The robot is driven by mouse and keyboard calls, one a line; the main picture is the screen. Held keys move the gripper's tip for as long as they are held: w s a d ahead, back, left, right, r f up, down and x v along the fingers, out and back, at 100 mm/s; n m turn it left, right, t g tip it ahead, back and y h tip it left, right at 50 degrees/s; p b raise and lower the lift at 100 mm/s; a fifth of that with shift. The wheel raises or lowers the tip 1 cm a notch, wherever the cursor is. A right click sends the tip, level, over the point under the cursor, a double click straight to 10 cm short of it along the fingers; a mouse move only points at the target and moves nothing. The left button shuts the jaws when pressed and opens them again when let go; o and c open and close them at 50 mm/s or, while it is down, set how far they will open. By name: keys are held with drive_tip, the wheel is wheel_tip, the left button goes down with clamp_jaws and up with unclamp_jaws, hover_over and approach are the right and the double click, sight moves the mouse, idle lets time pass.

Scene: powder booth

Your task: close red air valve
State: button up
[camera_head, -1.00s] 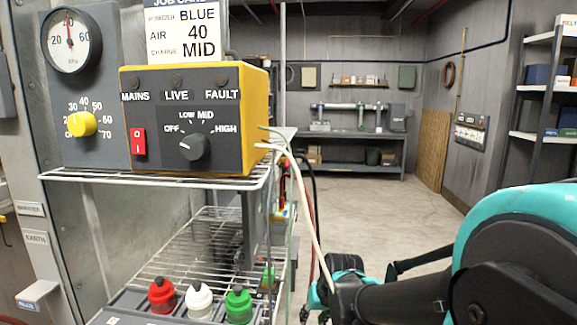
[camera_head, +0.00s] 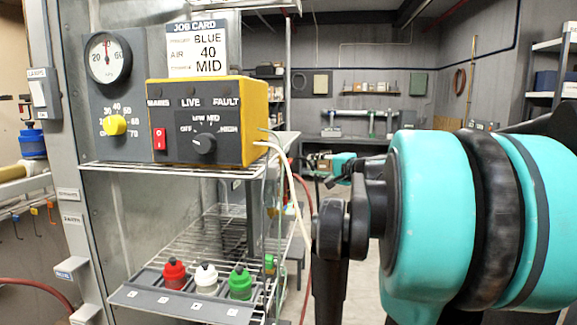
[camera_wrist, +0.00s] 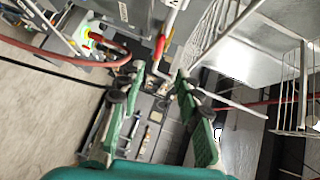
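A red lever (camera_wrist: 160,47), which looks like the air valve handle, shows in the wrist view on a pale pipe (camera_wrist: 172,20) beyond my fingertips. I cannot tell from its angle whether the valve is open or closed. My gripper (camera_wrist: 160,74) is open, with a green finger on each side and nothing visibly held between them. The lever appears ahead of the gap between the fingertips, apart from them. In the head view my arm covers much of the right side, and I cannot make out the valve clearly there.
A wire rack (camera_head: 180,169) carries the yellow control box (camera_head: 254,120); red, white and green-capped bottles stand below. A red hose (camera_head: 308,205) hangs beside the rack. In the wrist view, wire shelving (camera_wrist: 290,85) lies right and a red hose (camera_wrist: 85,60) left. Open floor (camera_wrist: 50,100) shows left.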

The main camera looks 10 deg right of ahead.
sight(290, 163)
drive_tip(key=x, duration=1.6)
drive_tip(key=shift+s+a+f, duration=0.1)
clamp_jaws()
